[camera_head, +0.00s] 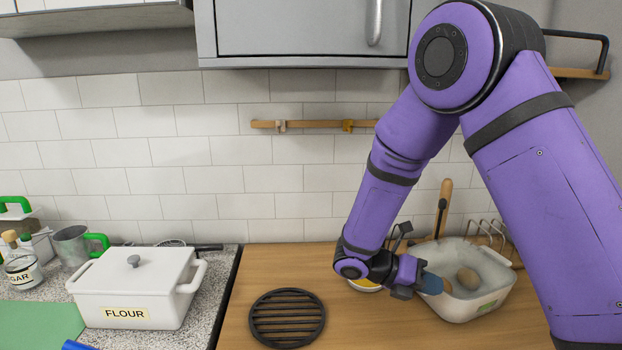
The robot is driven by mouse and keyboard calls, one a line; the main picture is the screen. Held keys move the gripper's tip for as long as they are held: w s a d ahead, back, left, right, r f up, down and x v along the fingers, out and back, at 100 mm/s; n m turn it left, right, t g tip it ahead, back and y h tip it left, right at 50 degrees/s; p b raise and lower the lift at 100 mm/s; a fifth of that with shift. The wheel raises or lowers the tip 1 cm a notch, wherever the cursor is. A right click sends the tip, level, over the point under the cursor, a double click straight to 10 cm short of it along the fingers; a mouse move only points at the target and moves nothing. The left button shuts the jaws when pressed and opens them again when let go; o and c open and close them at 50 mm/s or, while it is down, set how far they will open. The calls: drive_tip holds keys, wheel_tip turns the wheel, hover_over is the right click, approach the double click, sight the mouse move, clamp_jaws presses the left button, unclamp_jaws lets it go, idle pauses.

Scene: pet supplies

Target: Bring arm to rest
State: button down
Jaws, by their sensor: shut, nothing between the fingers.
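My purple arm reaches down from the upper right and bends at an elbow near the top of the picture. My gripper (420,281) is at the left rim of a white tub (470,310), low over the wooden counter. It is shut and holds nothing. A small blue piece shows at its tip; I cannot tell whether it belongs to the gripper. My wrist partly hides a yellow-and-white round item (366,286) behind it.
The tub holds a round brownish object (467,278). A wooden-handled tool (444,205) stands behind it. A black round trivet (288,318) lies on the wooden counter (243,325). A white FLOUR box (135,285) stands left. A cabinet (300,28) hangs above.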

drive_tip(key=s+d+r+m+t+y, duration=0.2)
drive_tip(key=s+r+m+y, duration=0.5)
drive_tip(key=s+r+m, duration=0.4)
drive_tip(key=s+d+r+m+t+y, duration=0.3)
drive_tip(key=s+r+m+t+y, duration=0.2)
drive_tip(key=s+r+m, duration=0.6)
drive_tip(key=shift+r+m+y, duration=0.9)
drive_tip(key=shift+m, duration=1.9)
drive_tip(key=shift+s, duration=0.1)
